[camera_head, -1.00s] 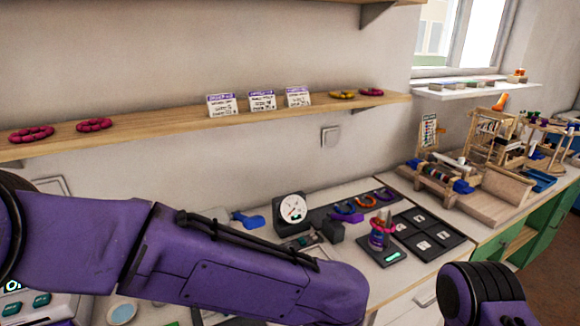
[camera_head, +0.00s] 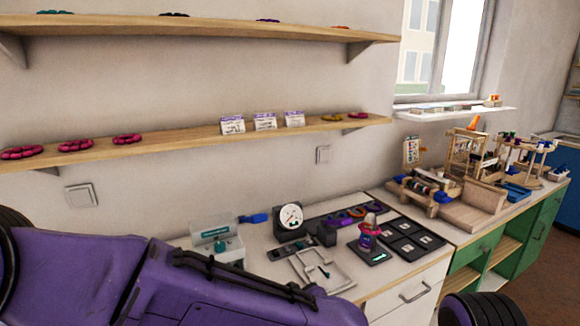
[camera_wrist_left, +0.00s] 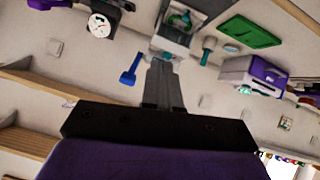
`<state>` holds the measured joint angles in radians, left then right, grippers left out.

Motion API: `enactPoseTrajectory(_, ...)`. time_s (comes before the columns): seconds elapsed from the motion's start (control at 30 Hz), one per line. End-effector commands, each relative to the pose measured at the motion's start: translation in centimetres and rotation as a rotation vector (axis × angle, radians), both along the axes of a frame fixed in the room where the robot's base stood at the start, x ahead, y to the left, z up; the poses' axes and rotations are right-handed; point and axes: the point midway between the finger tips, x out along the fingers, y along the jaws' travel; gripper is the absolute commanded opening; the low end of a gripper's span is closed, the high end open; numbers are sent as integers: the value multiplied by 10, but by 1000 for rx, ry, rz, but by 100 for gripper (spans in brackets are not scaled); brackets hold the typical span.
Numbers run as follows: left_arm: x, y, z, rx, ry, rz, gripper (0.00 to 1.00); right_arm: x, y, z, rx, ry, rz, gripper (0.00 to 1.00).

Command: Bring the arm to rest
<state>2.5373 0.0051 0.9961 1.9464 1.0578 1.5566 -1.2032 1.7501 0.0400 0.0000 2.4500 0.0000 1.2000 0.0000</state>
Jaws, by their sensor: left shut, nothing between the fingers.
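My left arm (camera_head: 210,292) is a purple link crossing the lower left of the head view, in front of the counter. Its gripper is outside that view. In the left wrist view my left gripper (camera_wrist_left: 163,72) has its grey fingers together and empty. Beyond the fingertips are a blue-handled tool (camera_wrist_left: 132,68) and a clear box with a teal part (camera_wrist_left: 176,32). A dark rounded part of my right arm (camera_head: 482,308) shows at the bottom right of the head view. My right gripper is not visible.
The counter holds a dial gauge (camera_head: 291,216), a white frame (camera_head: 322,270), a ringed stand (camera_head: 368,238) and black square trays (camera_head: 411,240). Wooden racks (camera_head: 470,185) stand at right. Two wall shelves, the lower (camera_head: 185,137) and upper (camera_head: 200,32), hold bead rings and cards.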

Motion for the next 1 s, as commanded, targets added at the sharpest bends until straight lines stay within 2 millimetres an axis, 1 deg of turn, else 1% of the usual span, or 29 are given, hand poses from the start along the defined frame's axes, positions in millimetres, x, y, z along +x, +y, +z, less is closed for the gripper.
enactPoseTrajectory(0.1,7,1,-2,-56,-71,6,0,0,0,0,-1,-1,0,100)
enactPoseTrajectory(0.17,13,5,-5,-86,-116,10,0,0,0,0,0,0,0,100)
enactPoseTrajectory(0.27,25,20,-22,-133,-180,13,0,0,0,0,0,0,0,100)
enactPoseTrajectory(0.37,32,43,-58,-174,-205,9,0,0,0,0,0,0,0,100)
enactPoseTrajectory(0.43,31,61,-89,-194,-196,3,0,0,0,0,0,0,0,100)
enactPoseTrajectory(0.47,29,69,-104,-203,-187,1,0,0,0,0,0,0,0,100)
enactPoseTrajectory(0.5,25,82,-126,-212,-166,-2,0,0,0,-1,0,0,0,100)
enactPoseTrajectory(0.57,12,104,-162,-222,-119,-5,0,0,0,-1,0,0,0,100)
enactPoseTrajectory(0.6,-1,120,-189,-229,-75,-8,0,0,0,-1,0,0,0,100)
enactPoseTrajectory(0.67,-27,146,-229,-231,7,-8,0,0,0,-1,0,0,0,100)
enactPoseTrajectory(0.7,-48,164,-254,-230,68,-6,0,0,0,-1,0,0,0,100)
enactPoseTrajectory(0.77,-84,190,-287,-220,165,1,0,0,0,-1,0,0,0,100)
enactPoseTrajectory(0.8,-110,207,-306,-208,234,3,0,0,0,-1,0,0,0,100)
enactPoseTrajectory(0.87,-149,232,-329,-177,334,6,0,0,0,-1,0,0,0,100)
enactPoseTrajectory(0.9,-174,247,-340,-152,396,6,0,0,0,-1,0,0,0,100)
enactPoseTrajectory(1.0,-224,278,-357,-93,516,26,0,0,0,-1,0,0,0,100)
